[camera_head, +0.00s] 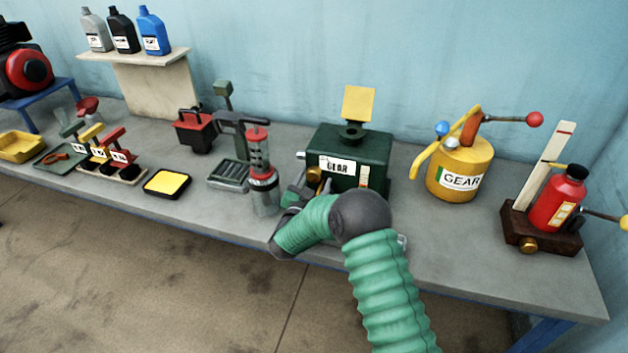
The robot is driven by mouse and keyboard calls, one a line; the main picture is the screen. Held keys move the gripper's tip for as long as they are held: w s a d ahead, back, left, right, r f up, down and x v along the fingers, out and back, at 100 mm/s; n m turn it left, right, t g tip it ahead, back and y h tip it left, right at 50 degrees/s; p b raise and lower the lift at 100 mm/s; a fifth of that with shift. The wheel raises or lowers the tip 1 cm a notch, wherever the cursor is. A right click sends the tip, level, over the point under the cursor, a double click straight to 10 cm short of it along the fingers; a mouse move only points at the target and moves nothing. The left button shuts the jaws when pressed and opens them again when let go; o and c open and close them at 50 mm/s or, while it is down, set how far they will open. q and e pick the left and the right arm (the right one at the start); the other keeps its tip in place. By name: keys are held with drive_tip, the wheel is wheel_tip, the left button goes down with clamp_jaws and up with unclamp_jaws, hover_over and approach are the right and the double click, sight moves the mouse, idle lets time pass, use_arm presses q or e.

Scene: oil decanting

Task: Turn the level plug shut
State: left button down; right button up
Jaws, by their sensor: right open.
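The wrist and the green-sleeved arm hide the lower front of the gearbox. My left gripper is out of view.
A clear cylinder with a red top (262,180) stands close left of the gripper. A yellow-topped tray (167,184) lies further left. The bench front (470,270) is clear.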

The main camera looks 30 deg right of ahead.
drive_tip(key=shift+a+r, duration=0.3)
drive_tip(key=shift+a, duration=0.45)
drive_tip(key=c, duration=0.6)
drive_tip(key=shift+c, duration=1.4)
drive_tip(key=shift+s+d, duration=0.1)
drive_tip(key=shift+d, duration=0.05)
drive_tip(key=c, duration=0.5)
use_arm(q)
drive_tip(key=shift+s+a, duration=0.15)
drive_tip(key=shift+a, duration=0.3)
